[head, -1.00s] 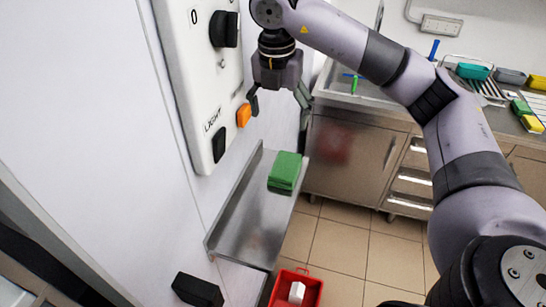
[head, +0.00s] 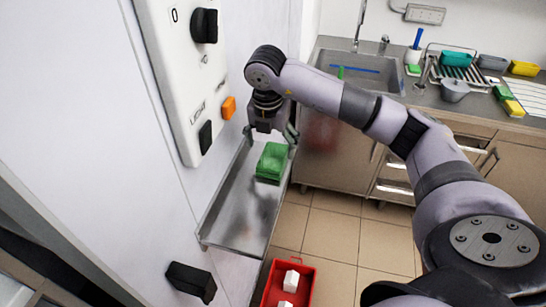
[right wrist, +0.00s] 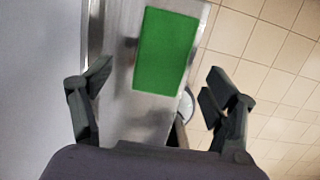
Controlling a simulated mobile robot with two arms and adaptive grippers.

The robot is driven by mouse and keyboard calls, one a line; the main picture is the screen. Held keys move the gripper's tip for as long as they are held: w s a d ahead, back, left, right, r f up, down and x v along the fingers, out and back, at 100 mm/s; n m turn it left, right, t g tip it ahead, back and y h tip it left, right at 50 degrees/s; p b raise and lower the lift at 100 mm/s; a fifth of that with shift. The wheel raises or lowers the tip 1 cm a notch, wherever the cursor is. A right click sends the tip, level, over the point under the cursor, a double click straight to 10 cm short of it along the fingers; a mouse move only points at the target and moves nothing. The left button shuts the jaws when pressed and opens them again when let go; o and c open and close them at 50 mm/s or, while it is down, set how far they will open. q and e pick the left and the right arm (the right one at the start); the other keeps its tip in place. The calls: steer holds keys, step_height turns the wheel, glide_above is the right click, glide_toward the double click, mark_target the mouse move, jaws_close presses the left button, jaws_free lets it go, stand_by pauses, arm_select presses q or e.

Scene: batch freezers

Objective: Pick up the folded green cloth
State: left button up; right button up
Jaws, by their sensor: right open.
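The folded green cloth (head: 272,163) lies on a narrow metal shelf (head: 240,215) fixed to the white machine front. My right gripper (head: 270,138) is open and stands above the cloth, its fingers pointing down. In the right wrist view the cloth (right wrist: 166,50) shows as a green rectangle beyond and between the spread fingers (right wrist: 158,95). Nothing is between the fingers, and the cloth is apart from them. My left gripper is not in view.
The control panel (head: 165,60) with black knobs and an orange switch (head: 229,107) is close left of my right gripper. A red crate (head: 306,285) with white items stands on the floor below. A sink counter (head: 420,95) with trays and a rack is behind.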

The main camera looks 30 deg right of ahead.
steer(key=f+p, duration=0.1)
steer(key=f, duration=0.2)
steer(key=shift+w+d+f+p, duration=0.1)
steer(key=shift+d+f+p, duration=0.15)
steer(key=shift+d+p, duration=0.1)
steer(key=shift+f, duration=0.35)
steer(key=shift+c, duration=1.6)
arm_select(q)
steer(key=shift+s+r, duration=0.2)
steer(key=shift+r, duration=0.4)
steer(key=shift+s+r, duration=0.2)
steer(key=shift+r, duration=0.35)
arm_select(e)
steer(key=c, duration=0.9)
steer(key=shift+r, duration=0.1)
step_height(320, 180, up, 8)
steer(key=b, duration=0.3)
steer(key=shift+w+r, duration=0.1)
steer(key=shift+w, duration=0.05)
arm_select(q)
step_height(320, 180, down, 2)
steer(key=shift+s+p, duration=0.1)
steer(key=shift+p, duration=0.4)
arm_select(e)
step_height(320, 180, up, 12)
glide_above(273, 156)
steer(key=shift+a, duration=0.1)
